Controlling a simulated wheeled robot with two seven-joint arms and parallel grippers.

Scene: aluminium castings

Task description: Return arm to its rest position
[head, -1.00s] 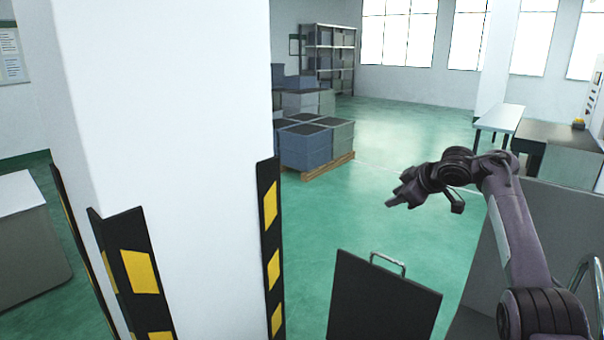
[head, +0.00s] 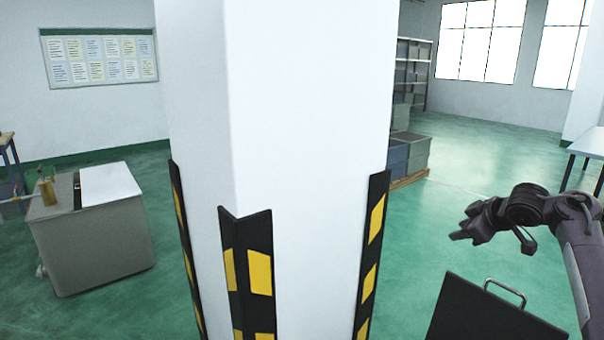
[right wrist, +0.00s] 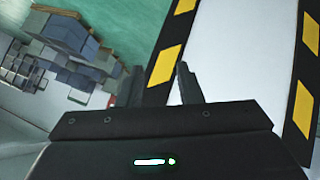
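My right gripper (head: 490,232) is raised at the right of the head view, over the green floor, with nothing visible in it. Its arm bends down toward the right edge. In the right wrist view two dark fingers (right wrist: 160,90) stand apart with a gap between them, and nothing is held. My left gripper and left arm are not in the head view.
A white pillar (head: 310,120) with black and yellow corner guards (head: 247,275) stands close in front. A grey cabinet (head: 95,235) stands at left, below a notice board (head: 100,57). Stacked crates (head: 408,152) and a table (head: 590,145) are behind. Open floor lies between.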

